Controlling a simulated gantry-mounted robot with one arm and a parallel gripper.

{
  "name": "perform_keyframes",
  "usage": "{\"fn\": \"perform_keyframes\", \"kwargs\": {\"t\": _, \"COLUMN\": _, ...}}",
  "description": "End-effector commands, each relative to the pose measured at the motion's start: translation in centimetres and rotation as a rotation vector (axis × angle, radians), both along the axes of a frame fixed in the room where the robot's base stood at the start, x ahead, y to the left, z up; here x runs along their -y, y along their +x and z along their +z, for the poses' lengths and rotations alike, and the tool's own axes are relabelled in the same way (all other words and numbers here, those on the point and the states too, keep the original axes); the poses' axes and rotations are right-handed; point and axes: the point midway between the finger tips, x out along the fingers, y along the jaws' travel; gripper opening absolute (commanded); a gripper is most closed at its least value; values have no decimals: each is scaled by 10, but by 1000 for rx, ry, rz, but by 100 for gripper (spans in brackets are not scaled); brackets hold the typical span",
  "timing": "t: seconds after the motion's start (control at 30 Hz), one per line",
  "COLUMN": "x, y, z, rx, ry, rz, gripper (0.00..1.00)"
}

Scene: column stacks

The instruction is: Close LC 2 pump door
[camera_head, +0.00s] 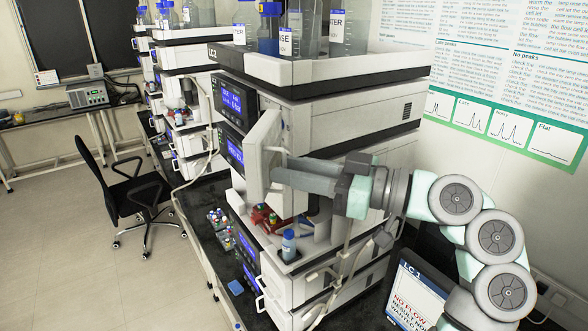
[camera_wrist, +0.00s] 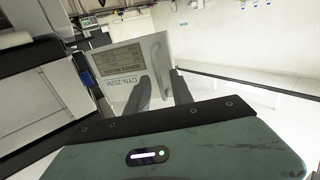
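A white door (camera_head: 262,155) stands swung out from the front of the near instrument stack in the head view. My gripper (camera_head: 278,180) is at the door's right side in the head view.
Bottles (camera_head: 290,35) stand on the stack's top tray. A blue-capped bottle (camera_head: 289,246) and a red holder (camera_head: 266,218) with vials sit below the door. Another stack (camera_head: 187,90) stands further back. A black chair (camera_head: 130,190) is on the open floor to the left.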

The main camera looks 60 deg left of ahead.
Motion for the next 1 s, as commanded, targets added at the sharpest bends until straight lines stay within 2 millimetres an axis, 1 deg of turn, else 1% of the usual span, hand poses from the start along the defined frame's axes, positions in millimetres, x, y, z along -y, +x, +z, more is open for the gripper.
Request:
{"fn": "perform_keyframes", "kwargs": {"t": 0.03, "x": 0, "y": 0, "z": 0, "rx": 0, "ry": 0, "rz": 0, "gripper": 24}}
{"fn": "perform_keyframes", "kwargs": {"t": 0.33, "x": 0, "y": 0, "z": 0, "rx": 1, "ry": 1, "rz": 0, "gripper": 0}}
{"fn": "perform_keyframes", "kwargs": {"t": 1.0, "x": 0, "y": 0, "z": 0, "rx": 0, "ry": 1, "rz": 0, "gripper": 0}}
